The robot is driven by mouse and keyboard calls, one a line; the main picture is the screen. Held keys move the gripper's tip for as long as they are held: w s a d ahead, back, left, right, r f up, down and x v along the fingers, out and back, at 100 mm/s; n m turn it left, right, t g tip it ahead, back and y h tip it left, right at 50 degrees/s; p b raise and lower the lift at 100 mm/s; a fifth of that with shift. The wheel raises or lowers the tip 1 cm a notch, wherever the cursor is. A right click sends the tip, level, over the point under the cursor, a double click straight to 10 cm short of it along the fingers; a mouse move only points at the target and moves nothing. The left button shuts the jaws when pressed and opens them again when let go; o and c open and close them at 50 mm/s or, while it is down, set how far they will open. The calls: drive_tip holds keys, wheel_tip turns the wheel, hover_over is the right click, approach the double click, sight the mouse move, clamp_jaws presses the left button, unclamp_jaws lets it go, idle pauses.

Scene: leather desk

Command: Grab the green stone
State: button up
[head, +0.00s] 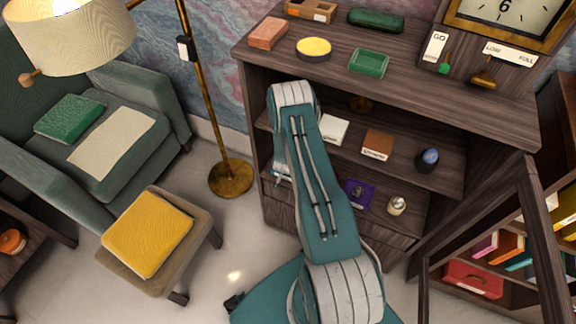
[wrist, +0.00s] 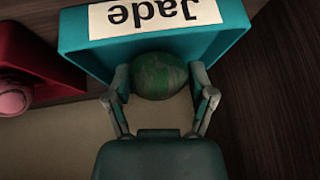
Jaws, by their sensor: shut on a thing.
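The green stone (wrist: 158,77) is a rounded, mottled green piece in the wrist view. It sits at the open front of a teal box (wrist: 240,22) with a white "Jade" label (wrist: 150,14), which reads upside down. My gripper (wrist: 160,86) is shut on the green stone, with one finger at each side of it. The stone's underside and far side are hidden. In the head view my arm reaches into the shelf unit (head: 432,95), and the gripper and stone are hidden there.
A red box (wrist: 40,55) with a pink round stone (wrist: 13,100) stands left of the teal box. Dark wood lies close on the right. In the head view, a floor lamp (head: 208,90) stands left of the shelf, and an open cabinet door (head: 540,215) is at the right.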

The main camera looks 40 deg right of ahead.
wheel_tip(320, 180, up, 3)
drive_tip(key=shift+f, duration=0.2)
drive_tip(key=s+a+r, duration=0.2)
drive_tip(key=s+r, duration=0.7)
drive_tip(key=s, duration=0.4)
drive_tip(key=shift+s+a+r, duration=0.2)
drive_tip(key=shift+s+r, duration=0.1)
drive_tip(key=shift+s, duration=0.1)
